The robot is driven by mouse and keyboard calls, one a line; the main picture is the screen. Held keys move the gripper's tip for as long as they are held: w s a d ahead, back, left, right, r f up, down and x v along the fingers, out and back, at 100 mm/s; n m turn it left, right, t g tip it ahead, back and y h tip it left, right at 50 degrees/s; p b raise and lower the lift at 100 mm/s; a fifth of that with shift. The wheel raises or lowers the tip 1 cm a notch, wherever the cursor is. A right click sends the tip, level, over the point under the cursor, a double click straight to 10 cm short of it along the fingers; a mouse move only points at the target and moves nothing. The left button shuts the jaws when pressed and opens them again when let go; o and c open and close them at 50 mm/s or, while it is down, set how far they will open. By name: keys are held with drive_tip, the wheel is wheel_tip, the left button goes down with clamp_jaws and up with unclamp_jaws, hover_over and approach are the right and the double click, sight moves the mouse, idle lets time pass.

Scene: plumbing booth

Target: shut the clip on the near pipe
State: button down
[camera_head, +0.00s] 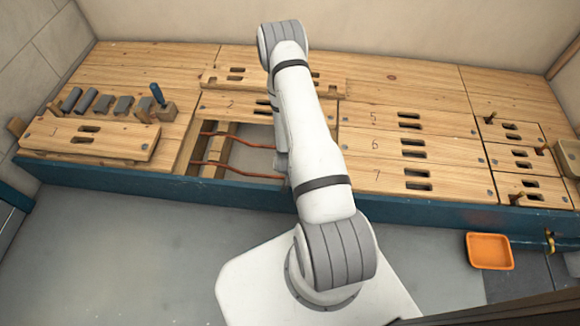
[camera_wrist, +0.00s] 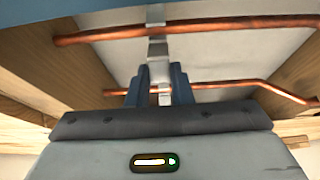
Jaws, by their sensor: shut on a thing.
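Two copper pipes run across the open bay. The near pipe (camera_head: 235,171) lies closest to the blue front edge and also crosses the top of the wrist view (camera_wrist: 230,24). The far pipe (camera_head: 240,139) shows lower in the wrist view (camera_wrist: 235,84). A pale grey clip (camera_wrist: 157,47) is at the near pipe, in line with my fingers. My gripper (camera_wrist: 159,78) has its two dark blue fingers close on either side of a narrow grey piece, seemingly part of the clip. I cannot tell how far the clip is closed. My arm hides the gripper in the head view.
Wooden joists flank the bay. A loose board (camera_head: 88,138) lies on the left, near several grey blocks and a blue-handled tool (camera_head: 157,94). Numbered panels (camera_head: 405,148) cover the right. An orange tray (camera_head: 489,251) sits on the floor.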

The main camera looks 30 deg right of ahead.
drive_tip(key=t+b, duration=0.1)
drive_tip(key=s+a+t+h+b, duration=0.1)
drive_tip(key=shift+f+t+h, duration=0.3)
drive_tip(key=shift+f+t, duration=0.05)
drive_tip(key=shift+t, duration=0.05)
drive_tip(key=shift+s+a+t+h+b, duration=0.1)
drive_tip(key=shift+a+t+h+b, duration=0.05)
drive_tip(key=shift+t+h+b, duration=0.2)
drive_tip(key=shift+r, duration=0.15)
drive_tip(key=c, duration=1.3)
unclamp_jaws()
drive_tip(key=shift+s, duration=0.1)
drive_tip(key=p+v, duration=0.3)
drive_tip(key=v, duration=0.4)
drive_tip(key=shift+s+a+r, duration=0.1)
drive_tip(key=shift+s+r, duration=0.15)
